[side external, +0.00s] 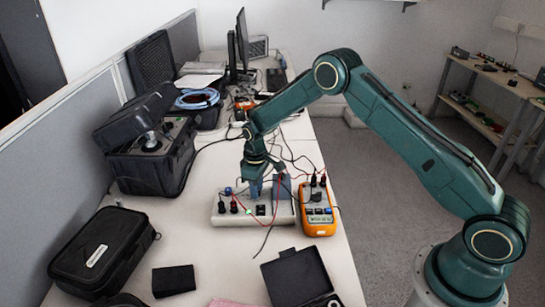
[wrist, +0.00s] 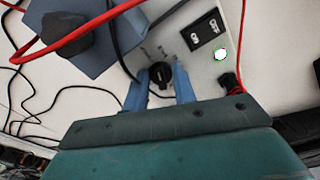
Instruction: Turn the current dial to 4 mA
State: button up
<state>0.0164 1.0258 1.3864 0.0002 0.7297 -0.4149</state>
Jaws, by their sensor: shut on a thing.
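The current dial (wrist: 160,74) is a small black knob on a white panel (wrist: 205,70), with tiny marks around it too small to read. My gripper (wrist: 161,84) has its two blue fingers on either side of the dial and is shut on it. In the side view my gripper (side external: 257,190) points down onto the white box (side external: 225,219), and the dial is hidden there. A switch with a black plate (wrist: 203,30) and a lit green light (wrist: 220,55) sit beside the dial. The dial's setting cannot be read.
An orange multimeter (side external: 318,228) stands right of the box. Red and black cables loop around my gripper. A grey-blue block (wrist: 85,40) stands close to the dial. Open black cases (side external: 150,165) and a closed one (side external: 103,250) lie on the bench.

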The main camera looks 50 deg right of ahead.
jog(key=shift+w+d+n, duration=0.1)
jog(key=shift+n, duration=2.1)
jog(key=o, duration=1)
jog(key=shift+r, duration=0.1)
jog(key=shift+r, duration=6.85)
